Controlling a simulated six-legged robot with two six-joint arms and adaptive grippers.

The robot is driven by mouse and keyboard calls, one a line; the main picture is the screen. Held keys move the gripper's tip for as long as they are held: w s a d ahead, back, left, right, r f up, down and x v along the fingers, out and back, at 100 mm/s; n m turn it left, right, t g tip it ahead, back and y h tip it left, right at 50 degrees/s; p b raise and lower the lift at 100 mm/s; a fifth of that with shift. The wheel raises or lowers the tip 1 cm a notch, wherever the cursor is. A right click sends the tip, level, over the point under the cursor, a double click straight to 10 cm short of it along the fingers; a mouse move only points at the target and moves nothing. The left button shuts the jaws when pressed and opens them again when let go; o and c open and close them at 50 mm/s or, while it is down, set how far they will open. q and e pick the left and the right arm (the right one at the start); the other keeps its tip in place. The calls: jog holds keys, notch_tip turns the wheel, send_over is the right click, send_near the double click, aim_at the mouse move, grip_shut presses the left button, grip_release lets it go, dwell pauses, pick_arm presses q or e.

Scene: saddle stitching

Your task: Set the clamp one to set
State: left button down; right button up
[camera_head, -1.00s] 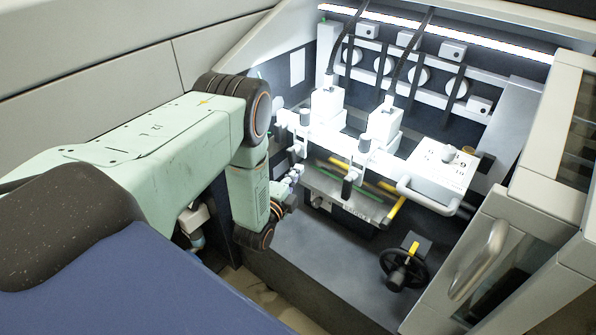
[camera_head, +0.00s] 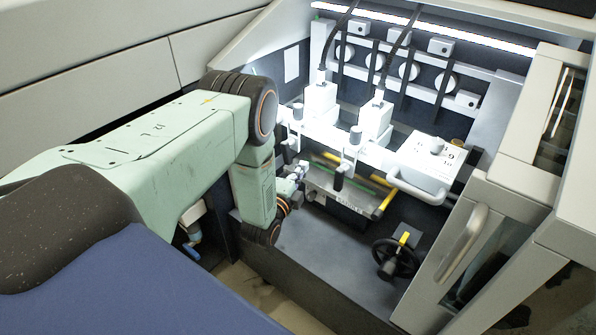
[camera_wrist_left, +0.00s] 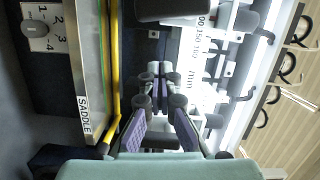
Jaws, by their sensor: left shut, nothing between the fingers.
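My left gripper (camera_head: 302,168) reaches in from the left, at the left end of the stitching machine. In the left wrist view its two purple-padded fingers (camera_wrist_left: 160,88) come together at the tips, with nothing held. White clamp-like fittings with dark knobs sit along the rail; one (camera_head: 291,145) is just above the fingertips, another (camera_head: 340,172) is to their right. No label shows which is clamp one, and its setting cannot be read. In the wrist view, dark rounded fittings lie just beyond the fingertips; I cannot tell whether they touch.
The saddle plate, marked SADDLE (camera_wrist_left: 88,118), and a yellow bar (camera_wrist_left: 115,70) lie beside the fingers. Two white stitching heads (camera_head: 320,102) stand behind. A white box with a handle (camera_head: 428,165), a black handwheel (camera_head: 395,258) and an open guard door (camera_head: 470,250) are to the right.

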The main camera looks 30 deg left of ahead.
pick_arm(q)
jog(key=s+d+p, duration=0.1)
jog(key=s, duration=0.9)
jog(key=shift+d+r+p, duration=0.25)
jog(key=shift+p, duration=0.15)
jog(key=shift+w, duration=0.1)
